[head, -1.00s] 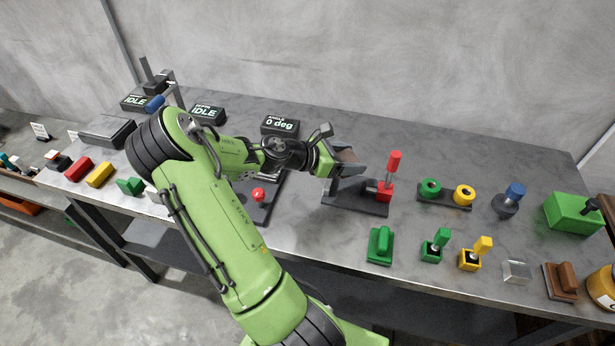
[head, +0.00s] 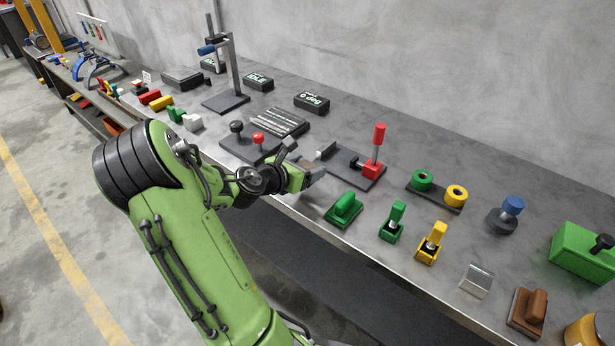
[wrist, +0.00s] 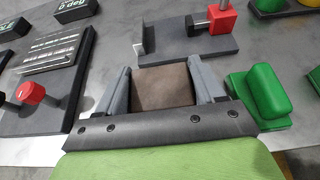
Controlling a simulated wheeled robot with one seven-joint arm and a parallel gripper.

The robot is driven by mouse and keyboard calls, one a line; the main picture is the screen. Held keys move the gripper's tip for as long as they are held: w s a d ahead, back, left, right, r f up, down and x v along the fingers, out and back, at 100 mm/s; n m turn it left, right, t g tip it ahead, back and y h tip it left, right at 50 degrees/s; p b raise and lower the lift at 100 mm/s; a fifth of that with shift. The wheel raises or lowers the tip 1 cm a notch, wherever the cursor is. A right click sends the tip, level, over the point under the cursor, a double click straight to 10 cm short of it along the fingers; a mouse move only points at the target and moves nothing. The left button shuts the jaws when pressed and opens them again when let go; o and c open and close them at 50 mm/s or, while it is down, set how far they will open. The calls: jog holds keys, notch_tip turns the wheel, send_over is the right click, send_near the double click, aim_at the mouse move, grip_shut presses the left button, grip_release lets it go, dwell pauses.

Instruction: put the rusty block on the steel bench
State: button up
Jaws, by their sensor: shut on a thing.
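My gripper (head: 314,168) is shut on the rusty block (wrist: 163,88). In the wrist view the brown block sits between the two grey fingers. In the head view the block is a small brown patch (head: 309,165), mostly hidden by the gripper. The gripper is over the front part of the grey steel bench (head: 475,225), just in front of a dark vise-like fixture (head: 346,166) with a red handle. I cannot tell whether the block touches the bench top.
A green handled block (head: 344,208) stands close to the right of the gripper. A dark plate with red and black knobs (head: 250,145) is to its left. Green and yellow rings (head: 437,190) stand farther right. Bare bench top shows behind the fixture and between items.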

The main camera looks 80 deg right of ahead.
notch_tip(320, 180, down, 4)
jog(key=shift+s+f+b, duration=0.1)
jog(key=shift+f+b, duration=0.05)
jog(key=shift+b, duration=0.85)
jog(key=shift+a, duration=0.1)
jog(key=o, duration=1.6)
